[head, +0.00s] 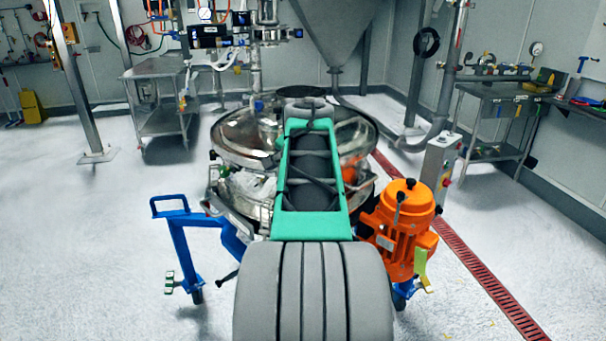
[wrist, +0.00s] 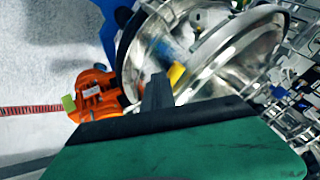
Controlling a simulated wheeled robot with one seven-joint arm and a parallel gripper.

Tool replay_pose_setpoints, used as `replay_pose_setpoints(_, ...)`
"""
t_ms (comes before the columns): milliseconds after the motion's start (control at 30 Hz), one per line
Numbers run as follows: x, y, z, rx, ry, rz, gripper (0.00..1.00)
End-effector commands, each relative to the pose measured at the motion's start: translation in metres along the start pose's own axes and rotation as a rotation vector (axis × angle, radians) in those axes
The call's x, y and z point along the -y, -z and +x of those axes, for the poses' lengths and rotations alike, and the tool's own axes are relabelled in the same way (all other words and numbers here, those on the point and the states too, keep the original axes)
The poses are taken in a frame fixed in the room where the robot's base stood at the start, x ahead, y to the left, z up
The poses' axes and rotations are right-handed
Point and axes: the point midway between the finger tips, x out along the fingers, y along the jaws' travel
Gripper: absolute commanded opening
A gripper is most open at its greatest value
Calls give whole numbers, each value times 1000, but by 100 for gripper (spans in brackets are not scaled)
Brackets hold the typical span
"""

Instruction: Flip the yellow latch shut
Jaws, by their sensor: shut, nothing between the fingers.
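The steel sifter (head: 232,140) stands in the middle of the head view, largely behind my arm. In the wrist view its round steel rims (wrist: 232,52) fill the upper right. A small yellow piece (wrist: 176,73), likely the yellow latch, shows just right of my fingertips; its exact position is unclear. My gripper (wrist: 158,80) is shut and empty, its dark fingers pointing at the sifter beside the yellow piece. I cannot tell whether they touch. In the head view my arm hides the fingertips, and the latch cannot be made out.
An orange motor (head: 401,228) sits at the sifter's right, on a blue wheeled frame (head: 181,244). A grey control box (head: 438,166) stands beyond it. Steel tables (head: 160,68) are at the back left and right (head: 490,95). The floor at left is clear.

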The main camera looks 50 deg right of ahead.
Motion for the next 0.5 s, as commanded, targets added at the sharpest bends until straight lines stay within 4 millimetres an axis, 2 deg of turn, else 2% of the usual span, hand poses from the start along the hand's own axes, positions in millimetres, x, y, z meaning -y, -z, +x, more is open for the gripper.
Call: replay_pose_setpoints(500, 9, 2, 5, -3, 7, -3, 0)
